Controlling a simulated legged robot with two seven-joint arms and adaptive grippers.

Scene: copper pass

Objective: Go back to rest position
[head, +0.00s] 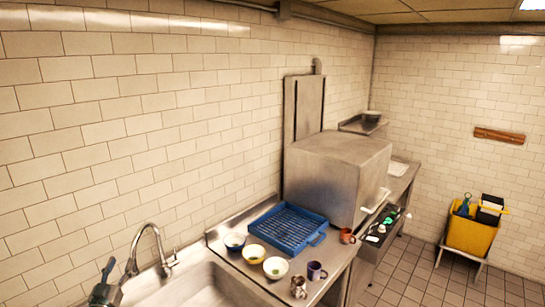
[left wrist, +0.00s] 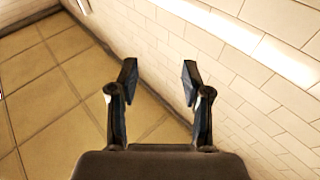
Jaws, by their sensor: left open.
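My left gripper (head: 106,272) shows at the lower left of the head view, beside the sink and in front of the tiled wall. In the left wrist view, its two dark fingers (left wrist: 159,70) stand wide apart with nothing between them. Behind them are the white wall tiles (left wrist: 245,75) and large yellowish panels (left wrist: 45,85) that look like the ceiling. My right gripper is not in view.
A steel sink (head: 190,285) with a curved faucet (head: 150,232) lies near the gripper. On the counter are a blue rack (head: 290,228), bowls (head: 276,267) and mugs (head: 316,271). A large steel machine (head: 335,175) stands behind; a yellow bucket (head: 470,233) is far right.

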